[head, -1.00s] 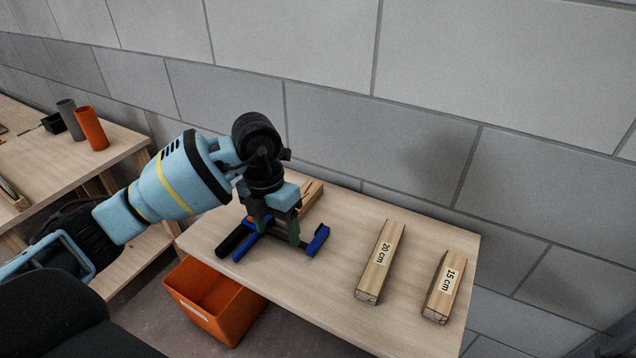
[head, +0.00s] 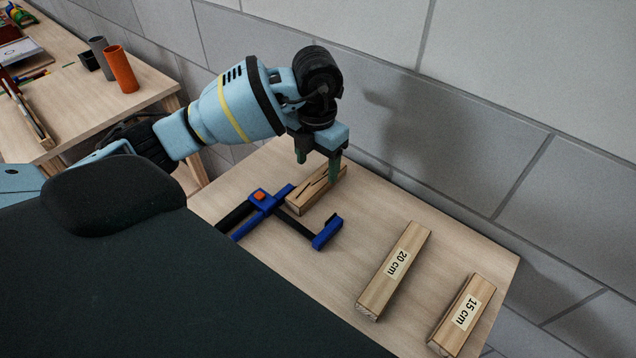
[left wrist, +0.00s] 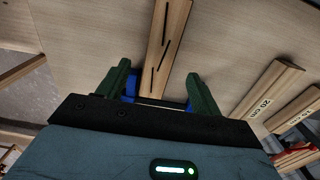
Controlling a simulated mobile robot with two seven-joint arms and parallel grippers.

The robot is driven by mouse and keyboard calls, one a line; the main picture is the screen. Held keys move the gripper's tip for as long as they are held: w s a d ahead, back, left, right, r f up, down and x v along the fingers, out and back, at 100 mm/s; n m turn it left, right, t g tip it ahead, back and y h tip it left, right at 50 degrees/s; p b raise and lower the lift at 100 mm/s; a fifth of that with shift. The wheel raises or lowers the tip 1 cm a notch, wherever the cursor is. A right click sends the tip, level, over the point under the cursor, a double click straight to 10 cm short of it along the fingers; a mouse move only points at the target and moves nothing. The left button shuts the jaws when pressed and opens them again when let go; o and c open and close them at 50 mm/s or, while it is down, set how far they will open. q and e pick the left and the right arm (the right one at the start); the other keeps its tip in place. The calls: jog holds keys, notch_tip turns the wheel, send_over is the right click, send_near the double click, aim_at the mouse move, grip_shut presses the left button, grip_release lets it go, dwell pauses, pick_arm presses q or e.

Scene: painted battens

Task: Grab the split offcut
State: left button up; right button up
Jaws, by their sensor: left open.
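The split offcut (head: 308,197) is a short wooden block with dark cracks along its top, lying near the back of the bench behind a blue and black clamp. My left gripper (head: 318,163) is open with its green fingers pointing down over the offcut's far part, holding nothing. In the left wrist view the cracked offcut (left wrist: 168,45) runs lengthwise between and beyond the spread fingers (left wrist: 158,74). I cannot tell how far above it the fingertips are. My right gripper is not in view.
The blue clamp (head: 326,233) lies close in front of the offcut. Battens marked 20 cm (head: 394,271) and 15 cm (head: 462,316) lie to the right. An orange tube (head: 122,70) stands on another bench at left. Bare wood separates the clamp from the battens.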

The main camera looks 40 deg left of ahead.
aim_at(317, 180)
pick_arm(q)
jog(key=shift+f, duration=0.6)
notch_tip(317, 180, down, 4)
jog(key=shift+w+f, duration=0.1)
jog(key=shift+f, duration=0.1)
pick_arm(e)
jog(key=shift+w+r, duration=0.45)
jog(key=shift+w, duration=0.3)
pick_arm(q)
jog(key=shift+c, duration=0.6)
jog(key=c, duration=1)
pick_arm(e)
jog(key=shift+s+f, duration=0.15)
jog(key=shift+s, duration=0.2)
